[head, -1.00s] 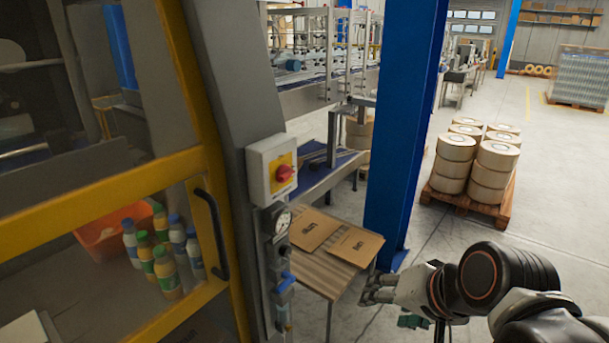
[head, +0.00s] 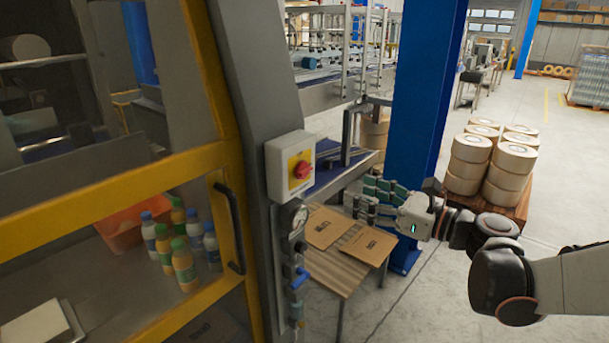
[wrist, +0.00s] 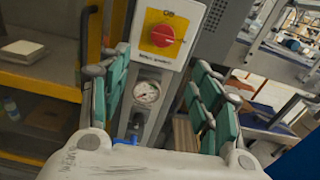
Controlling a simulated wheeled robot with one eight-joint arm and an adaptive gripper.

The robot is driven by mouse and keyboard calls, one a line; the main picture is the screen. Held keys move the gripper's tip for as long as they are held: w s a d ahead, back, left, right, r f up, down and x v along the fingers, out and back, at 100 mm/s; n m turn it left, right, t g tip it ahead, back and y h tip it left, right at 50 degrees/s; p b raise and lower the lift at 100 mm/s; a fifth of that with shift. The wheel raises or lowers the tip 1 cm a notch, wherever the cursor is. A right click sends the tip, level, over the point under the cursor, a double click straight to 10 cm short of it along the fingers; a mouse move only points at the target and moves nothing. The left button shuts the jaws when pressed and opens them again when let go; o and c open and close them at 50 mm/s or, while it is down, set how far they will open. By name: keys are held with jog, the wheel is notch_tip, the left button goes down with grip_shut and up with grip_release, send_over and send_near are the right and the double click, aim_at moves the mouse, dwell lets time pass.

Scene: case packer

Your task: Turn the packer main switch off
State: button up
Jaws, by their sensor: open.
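The packer main switch (head: 301,170) is a red rotary knob on a yellow plate. It is on a light grey box (head: 276,172) fixed to the machine's grey post. In the wrist view the red knob (wrist: 162,36) is above and ahead of the fingers, and its exact handle angle is hard to read. My gripper (head: 356,199) is open and empty, right of the switch box and apart from it in the head view. In the wrist view the gripper's green-padded fingers (wrist: 160,95) are spread wide, with a gauge between them.
A pressure gauge (head: 300,215) and a blue valve (head: 299,279) are below the switch box. A yellow-framed door with a black handle (head: 232,228) is at left. A small table with flat cartons (head: 325,228) and a blue column (head: 420,120) are on the right.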

jog(key=b, duration=0.3)
send_near(308, 172)
jog(key=shift+m, duration=0.3)
jog(key=x, duration=0.8)
jog(key=c, duration=1.1)
